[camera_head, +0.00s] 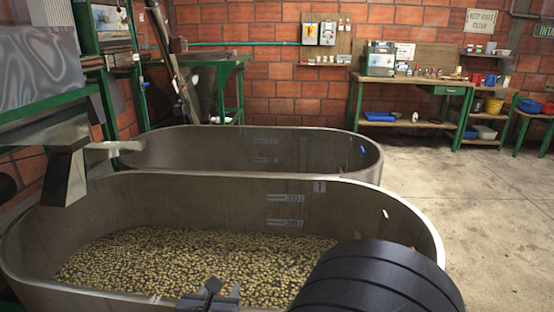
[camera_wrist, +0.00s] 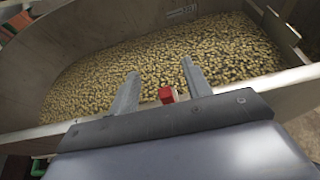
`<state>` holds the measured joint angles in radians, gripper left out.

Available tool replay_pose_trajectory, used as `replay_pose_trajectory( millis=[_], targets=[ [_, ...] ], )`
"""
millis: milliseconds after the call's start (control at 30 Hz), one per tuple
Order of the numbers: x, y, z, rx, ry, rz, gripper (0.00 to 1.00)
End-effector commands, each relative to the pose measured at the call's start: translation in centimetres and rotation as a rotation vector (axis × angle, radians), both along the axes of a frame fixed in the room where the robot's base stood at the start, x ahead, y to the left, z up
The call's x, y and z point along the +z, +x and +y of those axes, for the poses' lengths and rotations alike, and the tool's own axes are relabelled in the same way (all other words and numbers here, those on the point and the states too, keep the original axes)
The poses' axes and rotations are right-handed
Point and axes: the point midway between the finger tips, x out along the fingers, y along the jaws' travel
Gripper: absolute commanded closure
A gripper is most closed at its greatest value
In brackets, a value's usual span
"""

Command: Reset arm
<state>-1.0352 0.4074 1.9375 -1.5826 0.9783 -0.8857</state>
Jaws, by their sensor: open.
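My gripper (camera_head: 215,294) shows at the bottom edge of the head view, in front of the near tank's lower rim. In the wrist view my gripper (camera_wrist: 160,78) has its two grey fingers spread apart, pointing over the near tank. A small red piece (camera_wrist: 168,95) shows between the finger bases; I cannot tell what it belongs to. The near tank (camera_head: 240,190) is a metal oval tub, with many pale yellow beans (camera_head: 190,262) on its floor. The beans also fill much of the wrist view (camera_wrist: 215,50). A black ribbed part of my arm hides the tank's front right.
A second tank (camera_head: 260,135) stands behind the near one. A metal chute (camera_head: 66,175) overhangs the near tank at left. A green-framed workbench (camera_head: 415,82) with tools stands by the brick wall. The concrete floor (camera_head: 475,185) at right is clear.

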Motion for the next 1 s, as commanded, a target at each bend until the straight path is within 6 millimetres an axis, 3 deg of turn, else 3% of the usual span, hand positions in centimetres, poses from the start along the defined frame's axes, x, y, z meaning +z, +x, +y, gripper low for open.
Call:
replay_pose_trajectory(
  millis=[33,900,1000],
  targets=[
    [1.2,0.0,0.0,0.000,0.000,0.000,0.54],
    [11.0,0.0,0.0,-0.001,0.002,0.000,0.54],
    [11.1,0.8,-0.8,-0.015,-0.001,0.001,0.54]
  ],
)
